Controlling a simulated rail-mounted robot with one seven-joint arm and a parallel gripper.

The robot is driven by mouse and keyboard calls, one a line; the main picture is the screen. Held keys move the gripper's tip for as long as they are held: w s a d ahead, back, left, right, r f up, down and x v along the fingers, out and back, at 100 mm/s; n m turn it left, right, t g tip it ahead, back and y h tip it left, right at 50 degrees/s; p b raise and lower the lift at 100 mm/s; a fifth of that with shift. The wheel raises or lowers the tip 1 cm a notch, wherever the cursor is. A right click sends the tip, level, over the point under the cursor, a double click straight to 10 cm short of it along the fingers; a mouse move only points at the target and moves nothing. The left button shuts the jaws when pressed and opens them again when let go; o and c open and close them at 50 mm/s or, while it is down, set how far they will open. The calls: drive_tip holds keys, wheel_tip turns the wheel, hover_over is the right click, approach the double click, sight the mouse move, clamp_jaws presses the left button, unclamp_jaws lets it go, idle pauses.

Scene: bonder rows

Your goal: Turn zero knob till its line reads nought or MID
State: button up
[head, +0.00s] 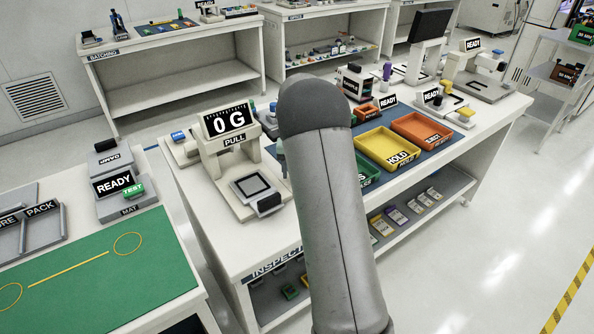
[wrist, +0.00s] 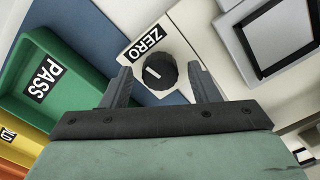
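The zero knob (wrist: 166,74) is a round black knob with a short white line on its left part, in the wrist view. The line slants toward the picture's upper left; I see no scale or MID mark around it. A ZERO label (wrist: 144,44) is just above it on the cream base. My gripper (wrist: 159,72) is open, its fingers on either side of the knob with gaps showing; I cannot tell its height over the knob. In the head view the pull tester (head: 229,155) has a display (head: 228,120) reading 0 G. My arm hides the knob there.
Beside the knob in the wrist view are a green PASS tray (wrist: 62,75) and a square silver-framed plate (wrist: 270,40). In the head view, a yellow HOLD tray (head: 388,148) and an orange tray (head: 422,130) stand right of my arm.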

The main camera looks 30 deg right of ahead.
wheel_tip(320, 180, up, 17)
drive_tip(key=shift+r+b, duration=0.2)
drive_tip(key=shift+b, duration=0.15)
drive_tip(key=shift+s+a, duration=0.1)
idle(0.5)
drive_tip(key=s+a+f+n, duration=0.1)
drive_tip(key=s+a, duration=0.5)
drive_tip(key=s, duration=0.2)
drive_tip(key=s+a+f+n, duration=0.1)
drive_tip(key=s+a+n, duration=0.1)
drive_tip(key=s+a, duration=0.5)
drive_tip(key=s+a+f+n, duration=0.1)
drive_tip(key=s+f, duration=0.3)
drive_tip(key=s, duration=0.5)
drive_tip(key=s+a+f+n, duration=0.1)
drive_tip(key=s+a+f, duration=0.2)
drive_tip(key=s, duration=0.7)
drive_tip(key=shift+a+f, duration=0.4)
